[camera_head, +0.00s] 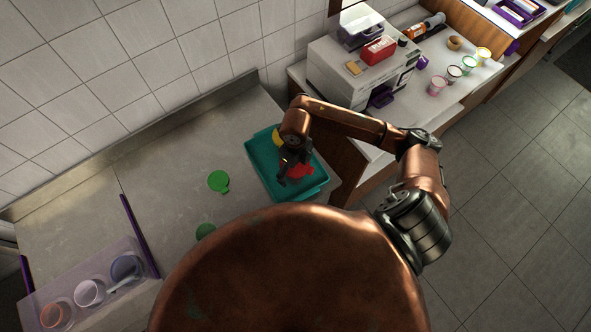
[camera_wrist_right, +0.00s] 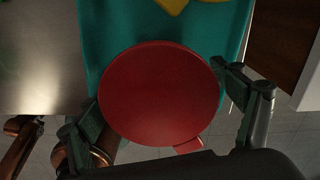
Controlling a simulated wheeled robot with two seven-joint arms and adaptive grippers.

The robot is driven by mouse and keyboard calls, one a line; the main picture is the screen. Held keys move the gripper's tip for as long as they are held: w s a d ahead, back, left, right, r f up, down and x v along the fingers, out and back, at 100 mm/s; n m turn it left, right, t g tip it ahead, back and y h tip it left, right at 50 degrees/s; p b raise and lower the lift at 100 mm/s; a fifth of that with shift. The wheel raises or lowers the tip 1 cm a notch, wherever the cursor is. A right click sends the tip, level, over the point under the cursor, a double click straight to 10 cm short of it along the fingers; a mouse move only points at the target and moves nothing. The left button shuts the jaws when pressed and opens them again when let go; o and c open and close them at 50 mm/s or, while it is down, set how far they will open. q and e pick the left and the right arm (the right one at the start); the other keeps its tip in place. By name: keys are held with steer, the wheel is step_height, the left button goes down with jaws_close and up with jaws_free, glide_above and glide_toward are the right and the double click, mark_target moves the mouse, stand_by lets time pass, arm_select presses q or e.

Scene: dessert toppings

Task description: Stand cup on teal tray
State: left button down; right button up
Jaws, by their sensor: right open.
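The teal tray (camera_head: 259,168) lies on the metal counter, and its floor also shows in the right wrist view (camera_wrist_right: 108,28). A red cup (camera_head: 302,171) is on the tray's right part. In the right wrist view the red cup (camera_wrist_right: 160,95) shows a flat round face with a small tab at its lower edge. My right gripper (camera_head: 286,170) is over the tray, open, with its fingers on either side of the red cup. Whether they touch it I cannot tell. A yellow item (camera_head: 277,138) lies at the tray's back edge, partly hidden by my arm. My left gripper is not in view.
A green cup (camera_head: 218,181) stands left of the tray. Another green item (camera_head: 205,231) is partly hidden by my body. A clear bin (camera_head: 90,290) with several round containers is at lower left. A white machine (camera_head: 340,70) stands behind, on the right. The counter's middle left is clear.

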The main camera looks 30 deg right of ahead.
step_height(320, 180, up, 11)
steer(key=shift+b, duration=0.75)
